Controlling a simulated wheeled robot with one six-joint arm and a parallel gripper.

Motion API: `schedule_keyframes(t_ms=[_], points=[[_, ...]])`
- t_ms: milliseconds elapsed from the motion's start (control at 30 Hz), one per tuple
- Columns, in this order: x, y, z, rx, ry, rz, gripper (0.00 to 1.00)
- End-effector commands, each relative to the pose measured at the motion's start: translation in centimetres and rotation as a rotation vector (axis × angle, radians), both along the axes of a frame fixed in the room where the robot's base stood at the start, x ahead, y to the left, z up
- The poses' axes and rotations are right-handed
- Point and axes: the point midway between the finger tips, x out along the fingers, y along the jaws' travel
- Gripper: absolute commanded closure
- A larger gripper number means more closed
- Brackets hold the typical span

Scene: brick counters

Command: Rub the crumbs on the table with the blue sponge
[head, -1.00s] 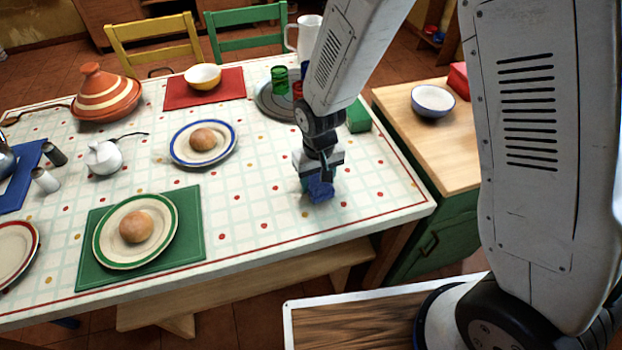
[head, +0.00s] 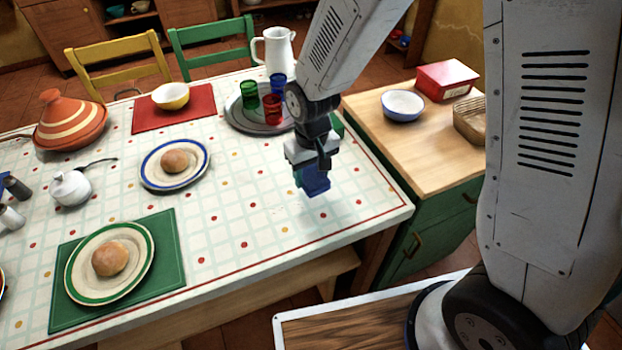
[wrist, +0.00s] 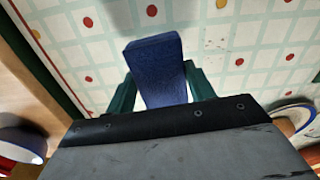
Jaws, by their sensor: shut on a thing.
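The blue sponge (head: 316,183) is held in my gripper (head: 311,172), over the right end of the table (head: 265,215). It appears a little above the cloth. In the wrist view the sponge (wrist: 158,70) sits between the two green fingers of my gripper (wrist: 162,92), which are shut on its sides. Small dark specks, which may be the crumbs (wrist: 212,44), lie on the cloth to the right of the sponge in the wrist view. I cannot make out crumbs in the head view.
A tray (head: 240,122) with cups and a white jug (head: 275,52) stand behind my gripper. A blue-rimmed plate (head: 146,177) and a green-rimmed plate (head: 78,289) with rolls are to the left. A wooden-topped counter (head: 420,150) adjoins the right. The front right cloth is clear.

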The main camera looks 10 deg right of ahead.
Motion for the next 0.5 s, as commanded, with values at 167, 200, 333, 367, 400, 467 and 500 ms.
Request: schedule_keyframes(t_ms=[167, 200, 333, 367, 400, 467, 500], points=[[0.1, -0.1, 1.7, 0.001, -0.002, -0.002, 0.71], [0.1, -0.1, 2.0, 0.001, -0.002, -0.002, 0.71], [0.0, -0.1, 2.7, 0.0, -0.001, -0.003, 0.71], [0.0, -0.1, 2.7, 0.0, 0.0, -0.003, 0.71], [0.0, -0.2, 2.8, 0.0, 0.0, -0.003, 0.71], [0.0, -0.2, 2.8, 0.0, 0.001, -0.003, 0.71], [0.0, -0.2, 2.8, 0.0, 0.001, -0.003, 0.71]])
